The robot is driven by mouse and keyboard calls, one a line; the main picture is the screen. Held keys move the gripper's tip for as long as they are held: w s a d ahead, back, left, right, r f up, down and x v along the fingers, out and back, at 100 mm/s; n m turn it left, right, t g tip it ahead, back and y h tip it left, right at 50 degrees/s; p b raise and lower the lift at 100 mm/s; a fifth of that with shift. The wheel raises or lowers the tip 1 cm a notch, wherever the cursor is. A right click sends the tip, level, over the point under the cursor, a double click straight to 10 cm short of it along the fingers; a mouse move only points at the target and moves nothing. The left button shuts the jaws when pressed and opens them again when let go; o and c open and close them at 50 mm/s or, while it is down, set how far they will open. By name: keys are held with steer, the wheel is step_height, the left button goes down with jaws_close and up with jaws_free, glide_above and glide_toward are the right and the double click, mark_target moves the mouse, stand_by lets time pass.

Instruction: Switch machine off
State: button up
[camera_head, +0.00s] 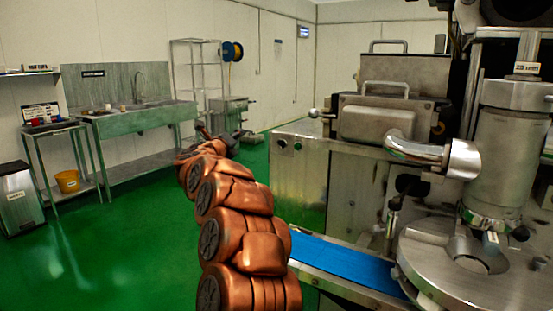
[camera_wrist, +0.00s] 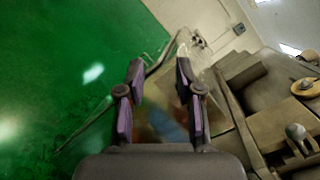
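The encrusting machine (camera_head: 300,185) is a large steel unit filling the right side of the head view. The machine (camera_wrist: 262,122) fills the right side there; the panel controls are not clearly visible.
A blue conveyor belt (camera_head: 345,262) runs low out of the machine. The green floor (camera_head: 120,235) at left is open.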

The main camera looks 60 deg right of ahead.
mark_target(279, 144)
steer(key=s+d+f+m+g, duration=0.5)
steer(key=s+d, duration=0.1)
steer(key=s, duration=0.1)
steer(key=shift+h, duration=0.4)
steer(key=shift+d+r+p, duration=0.15)
steer(key=shift+d+p, duration=0.05)
steer(key=shift+d, duration=1.75)
steer(key=shift+d+r+p, duration=0.1)
steer(key=shift+d+p, duration=0.1)
steer(key=shift+d, duration=1.75)
jaws_close()
